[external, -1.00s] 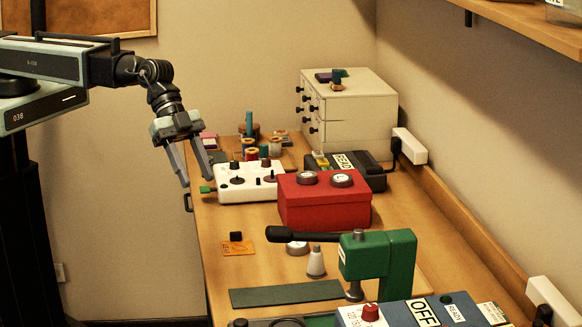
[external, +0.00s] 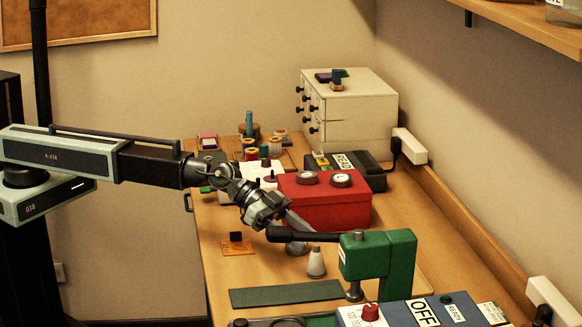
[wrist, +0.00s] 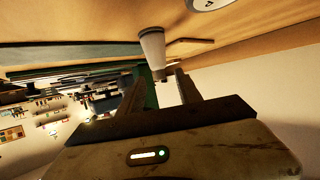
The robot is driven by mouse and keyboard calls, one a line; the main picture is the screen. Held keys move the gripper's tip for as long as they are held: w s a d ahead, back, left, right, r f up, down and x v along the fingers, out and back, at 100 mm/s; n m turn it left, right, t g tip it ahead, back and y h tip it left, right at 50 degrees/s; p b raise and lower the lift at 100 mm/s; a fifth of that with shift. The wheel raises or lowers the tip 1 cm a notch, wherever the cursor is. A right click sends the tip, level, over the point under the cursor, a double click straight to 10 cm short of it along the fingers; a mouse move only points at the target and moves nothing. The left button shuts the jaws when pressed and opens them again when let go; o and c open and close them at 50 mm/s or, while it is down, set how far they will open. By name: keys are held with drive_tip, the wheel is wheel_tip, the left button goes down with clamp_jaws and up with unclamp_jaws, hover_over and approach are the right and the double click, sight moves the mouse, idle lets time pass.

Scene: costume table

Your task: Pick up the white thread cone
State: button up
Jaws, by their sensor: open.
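The white thread cone (external: 316,263) stands upright on the table, left of the green press, with a grey tip. In the wrist view, where the table is at the top, the cone (wrist: 152,46) appears just beyond my fingertips, its narrow end toward them. My gripper (external: 300,228) is open and empty, above and slightly left of the cone and apart from it. In the wrist view, my gripper's two fingers (wrist: 161,82) are spread with a gap between them. Part of the gripper is hidden behind the press's black handle in the external view.
The green press (external: 385,258) and its black handle (external: 300,235) are close to my gripper. A dark green mat (external: 287,294) lies in front. An orange card (external: 237,248) lies left.

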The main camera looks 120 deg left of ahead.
drive_tip(key=b, duration=0.2)
hover_over(326, 278)
wheel_tip(326, 278, down, 2)
drive_tip(key=shift+w+f, duration=0.1)
drive_tip(key=shift+f, duration=0.15)
drive_tip(key=shift+r, duration=0.1)
drive_tip(key=shift+c, duration=0.9)
clamp_jaws()
